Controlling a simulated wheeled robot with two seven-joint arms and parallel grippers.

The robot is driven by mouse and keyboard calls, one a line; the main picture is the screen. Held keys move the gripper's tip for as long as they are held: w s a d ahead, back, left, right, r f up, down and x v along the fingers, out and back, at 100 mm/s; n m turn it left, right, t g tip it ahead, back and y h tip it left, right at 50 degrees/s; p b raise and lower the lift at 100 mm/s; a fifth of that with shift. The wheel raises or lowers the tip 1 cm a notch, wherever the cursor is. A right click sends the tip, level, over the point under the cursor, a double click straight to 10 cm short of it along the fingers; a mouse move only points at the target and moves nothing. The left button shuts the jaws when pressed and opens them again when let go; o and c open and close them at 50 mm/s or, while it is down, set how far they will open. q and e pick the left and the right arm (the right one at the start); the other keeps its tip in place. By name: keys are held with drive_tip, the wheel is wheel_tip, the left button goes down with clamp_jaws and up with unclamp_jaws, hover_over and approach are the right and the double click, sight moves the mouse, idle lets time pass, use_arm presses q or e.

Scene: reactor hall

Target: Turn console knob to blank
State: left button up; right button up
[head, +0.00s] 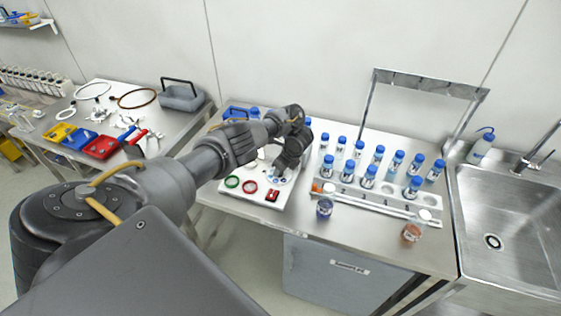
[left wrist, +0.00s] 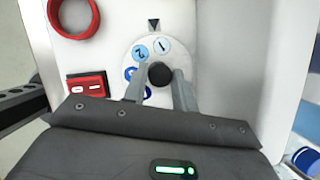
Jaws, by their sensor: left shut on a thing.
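The console (head: 233,197) is a white panel on the steel bench, with a green ring, a red ring and a red rocker switch. Its knob shows in the left wrist view as a black hub (left wrist: 160,75) on a round white dial (left wrist: 168,60). The dial carries blue circles; 1 and 2 are readable near the top, others are partly hidden by a finger. A dark triangle mark (left wrist: 153,25) above the dial points between 1 and 2, nearer 1. My left gripper (head: 283,168) is shut on the knob, one finger on each side (left wrist: 160,71). My right gripper is not in view.
A white rack (head: 375,201) with several blue-capped bottles stands right of the console, and loose jars stand in front of it. A steel sink (head: 500,225) is at the far right. Coloured bins (head: 101,147) sit on the left bench.

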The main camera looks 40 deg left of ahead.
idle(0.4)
use_arm(q)
drive_tip(key=o, duration=1)
drive_tip(key=shift+c, duration=0.2)
